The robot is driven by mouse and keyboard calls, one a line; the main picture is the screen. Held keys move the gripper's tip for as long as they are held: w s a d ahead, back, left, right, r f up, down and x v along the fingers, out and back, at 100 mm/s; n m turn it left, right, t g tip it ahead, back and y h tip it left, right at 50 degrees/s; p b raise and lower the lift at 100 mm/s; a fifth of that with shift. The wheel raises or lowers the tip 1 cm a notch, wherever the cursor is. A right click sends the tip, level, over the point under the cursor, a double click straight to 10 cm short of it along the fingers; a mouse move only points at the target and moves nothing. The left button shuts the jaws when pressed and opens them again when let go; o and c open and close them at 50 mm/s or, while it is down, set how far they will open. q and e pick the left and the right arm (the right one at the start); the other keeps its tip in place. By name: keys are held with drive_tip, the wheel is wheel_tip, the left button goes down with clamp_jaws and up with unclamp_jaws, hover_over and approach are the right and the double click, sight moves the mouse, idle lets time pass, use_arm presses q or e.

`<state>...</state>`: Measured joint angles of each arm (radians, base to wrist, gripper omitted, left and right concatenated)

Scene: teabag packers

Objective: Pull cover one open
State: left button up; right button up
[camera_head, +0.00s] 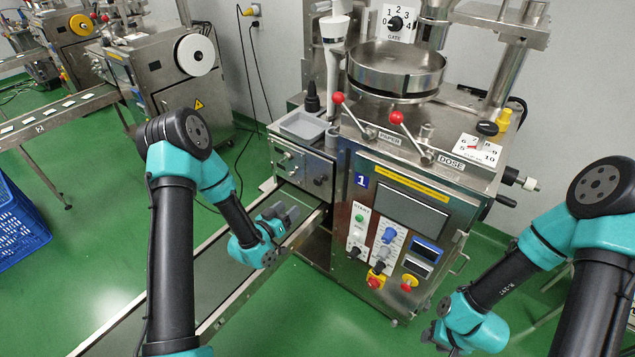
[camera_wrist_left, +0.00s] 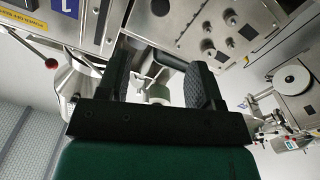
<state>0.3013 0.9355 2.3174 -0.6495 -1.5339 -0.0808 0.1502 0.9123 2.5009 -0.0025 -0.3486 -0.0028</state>
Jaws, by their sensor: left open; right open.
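Machine one (camera_head: 400,225) is a steel cabinet with a blue "1" label, a dark screen and a button panel. On its left is a steel panel with knobs (camera_head: 303,166); the same panel shows in the left wrist view (camera_wrist_left: 222,25). I cannot tell which part is cover one. My left gripper (camera_head: 284,214) is in front of and below that knob panel, above the conveyor. In the left wrist view its two dark fingers (camera_wrist_left: 158,78) stand apart, with a pale bracket and roller (camera_wrist_left: 158,92) beyond them. My right gripper (camera_head: 437,337) is low at the front, away from the machine, holding nothing visible.
A conveyor (camera_head: 215,290) runs from machine one toward the front left. Red-knobbed levers (camera_head: 397,118) and a round steel bowl (camera_head: 396,70) top the machine. A second machine (camera_head: 165,75) stands behind left. A blue crate (camera_head: 20,235) is at far left. Green floor is open in front.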

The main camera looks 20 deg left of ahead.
sight(316, 183)
use_arm(q)
drive_tip(key=x, duration=1.6)
drive_tip(key=shift+w+d, duration=0.2)
drive_tip(key=shift+w, duration=0.1)
drive_tip(key=shift+c, duration=0.4)
clamp_jaws()
